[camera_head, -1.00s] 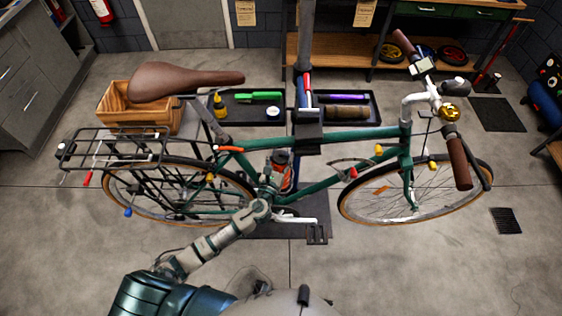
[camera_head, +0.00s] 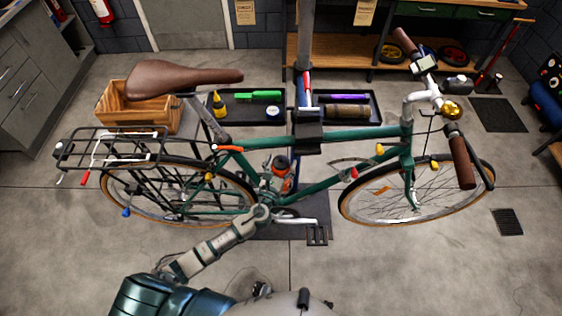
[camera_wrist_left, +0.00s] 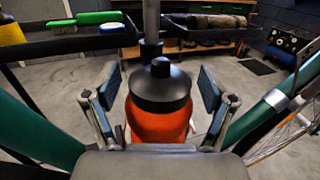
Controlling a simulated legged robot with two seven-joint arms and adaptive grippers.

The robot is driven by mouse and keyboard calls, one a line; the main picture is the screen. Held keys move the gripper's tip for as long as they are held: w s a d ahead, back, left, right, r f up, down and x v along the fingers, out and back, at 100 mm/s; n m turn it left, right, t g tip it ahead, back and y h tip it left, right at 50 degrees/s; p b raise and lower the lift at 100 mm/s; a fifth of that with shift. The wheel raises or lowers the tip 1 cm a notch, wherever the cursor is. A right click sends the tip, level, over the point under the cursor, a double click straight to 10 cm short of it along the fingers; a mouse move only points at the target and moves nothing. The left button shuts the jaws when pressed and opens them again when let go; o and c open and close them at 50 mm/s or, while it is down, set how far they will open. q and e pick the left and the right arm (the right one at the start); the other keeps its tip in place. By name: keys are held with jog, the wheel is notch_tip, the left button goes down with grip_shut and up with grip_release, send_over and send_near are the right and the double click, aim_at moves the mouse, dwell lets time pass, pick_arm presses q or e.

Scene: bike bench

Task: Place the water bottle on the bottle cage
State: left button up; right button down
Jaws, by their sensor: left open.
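The water bottle (camera_head: 287,186) is orange with a dark cap and stands inside the green bike frame (camera_head: 330,182), near the seat tube. In the left wrist view the bottle (camera_wrist_left: 158,122) is upright, close in front of the palm. My left gripper (camera_wrist_left: 160,88) is open, with one finger on each side of the bottle and visible gaps between. In the head view my left gripper (camera_head: 277,180) reaches into the frame from below. The bottle cage is mostly hidden by the bottle and gripper, so I cannot tell how fully the bottle sits in it. My right gripper is out of view.
Green tubes flank the gripper. The crank and pedal (camera_head: 317,235) are just below right. A repair stand (camera_head: 306,100) holds the bike, with a tool tray (camera_head: 240,115) behind. A wooden crate (camera_head: 160,118) sits behind the rear rack. The front floor is clear.

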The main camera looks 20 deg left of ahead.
pick_arm(q)
jog(key=s, duration=0.7)
jog(key=shift+a+f, duration=0.1)
jog(key=shift+f, duration=0.1)
jog(key=s, duration=0.5)
jog(key=shift+a, duration=0.15)
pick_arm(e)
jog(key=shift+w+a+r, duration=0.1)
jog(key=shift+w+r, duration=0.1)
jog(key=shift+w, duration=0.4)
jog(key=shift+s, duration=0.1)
